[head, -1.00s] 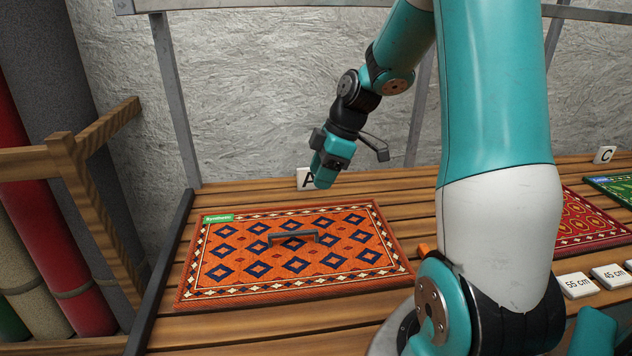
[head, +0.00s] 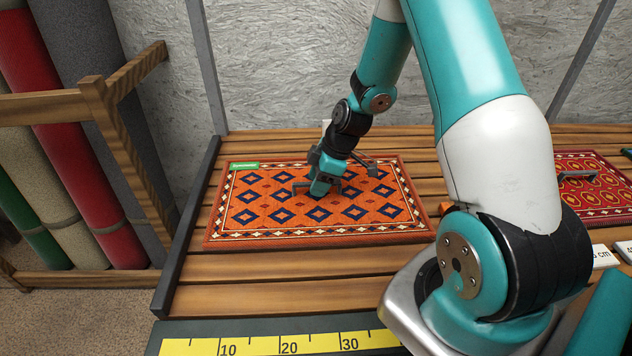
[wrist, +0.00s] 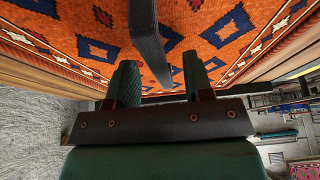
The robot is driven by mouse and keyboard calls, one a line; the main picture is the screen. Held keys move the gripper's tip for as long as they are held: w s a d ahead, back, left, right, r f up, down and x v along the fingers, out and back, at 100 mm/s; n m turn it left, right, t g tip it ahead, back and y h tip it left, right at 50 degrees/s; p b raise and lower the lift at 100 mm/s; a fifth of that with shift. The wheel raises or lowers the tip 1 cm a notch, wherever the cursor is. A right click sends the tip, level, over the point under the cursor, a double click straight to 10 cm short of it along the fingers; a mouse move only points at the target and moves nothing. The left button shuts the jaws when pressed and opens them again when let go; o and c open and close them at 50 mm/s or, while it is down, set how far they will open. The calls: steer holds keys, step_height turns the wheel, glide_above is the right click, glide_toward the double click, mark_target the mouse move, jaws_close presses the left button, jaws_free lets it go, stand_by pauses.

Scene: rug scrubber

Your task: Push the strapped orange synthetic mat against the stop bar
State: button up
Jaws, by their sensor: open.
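The orange mat (head: 260,220) with blue diamonds and a green "Synthetic" label (head: 244,166) lies flat on the slatted table in the head view. A narrow strip of wood shows between its left edge and the dark bar (head: 186,228) along the table's left side, which looks like the stop bar. A dark strap (head: 301,188) stands up from the mat's middle. My gripper (head: 321,189) is low over the strap, pointing down. In the wrist view its fingers (wrist: 160,82) are apart, with the strap (wrist: 148,40) between them. Contact with the strap cannot be told.
A yellow ruler (head: 280,345) runs along the table's front edge. A red mat (head: 600,210) lies to the right, behind my arm. A wooden rack (head: 110,120) with rolled rugs stands left of the table. Bare slats (head: 300,285) lie in front of the orange mat.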

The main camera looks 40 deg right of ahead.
mark_target(301, 183)
steer(key=shift+w+a+f, duration=0.15)
steer(key=shift+f, duration=0.35)
jaws_close()
steer(key=shift+w+a, duration=0.5)
steer(key=shift+a, duration=0.3)
steer(key=shift+w+a, duration=0.5)
steer(key=shift+a, duration=0.3)
